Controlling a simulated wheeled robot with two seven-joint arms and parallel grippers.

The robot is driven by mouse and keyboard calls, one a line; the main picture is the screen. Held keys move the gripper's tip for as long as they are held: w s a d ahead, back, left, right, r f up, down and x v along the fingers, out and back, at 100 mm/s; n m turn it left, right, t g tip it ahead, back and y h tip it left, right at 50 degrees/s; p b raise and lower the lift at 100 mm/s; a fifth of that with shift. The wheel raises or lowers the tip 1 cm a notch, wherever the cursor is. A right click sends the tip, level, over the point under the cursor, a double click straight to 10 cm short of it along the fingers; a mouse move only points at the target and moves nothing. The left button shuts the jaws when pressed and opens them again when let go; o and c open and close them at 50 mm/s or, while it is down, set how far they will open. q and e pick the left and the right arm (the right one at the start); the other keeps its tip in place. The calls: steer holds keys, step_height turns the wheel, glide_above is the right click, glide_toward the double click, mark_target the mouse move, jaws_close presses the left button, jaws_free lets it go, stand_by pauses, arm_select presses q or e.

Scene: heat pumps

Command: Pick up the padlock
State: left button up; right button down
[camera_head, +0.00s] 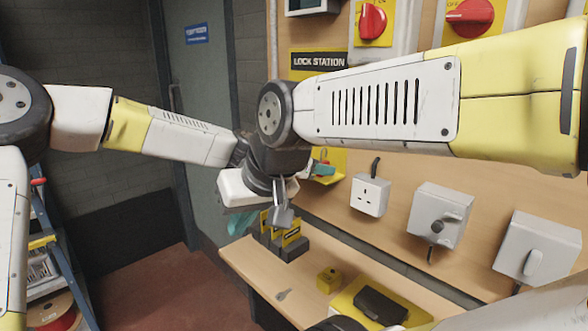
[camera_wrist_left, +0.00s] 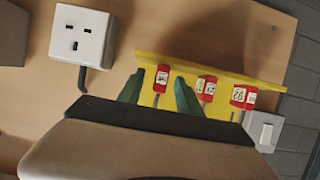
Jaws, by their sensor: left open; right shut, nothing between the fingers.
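Several red padlocks with white labels hang on the yellow lock board (camera_wrist_left: 215,72) in the left wrist view. One red padlock (camera_wrist_left: 162,75) lies between the teal fingers of my left gripper (camera_wrist_left: 160,80), which is open with a finger on either side. I cannot tell whether the fingers touch it. More padlocks (camera_wrist_left: 206,87) hang just right of the fingers. In the head view, my left gripper (camera_head: 322,169) shows only as teal fingertips at the board, mostly hidden by my right arm. My right gripper (camera_head: 237,223) is shut and empty, pointing down, left of the board and away from the padlocks.
A white socket (camera_head: 370,195) and grey switch boxes (camera_head: 440,215) are on the wooden wall panel. My arms cross close together before the board.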

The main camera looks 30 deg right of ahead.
arm_select(q)
steer(key=shift+w+d+f, duration=0.2)
steer(key=shift+d+f, duration=0.1)
steer(key=shift+d, duration=0.25)
jaws_close()
steer(key=shift+r, duration=0.1)
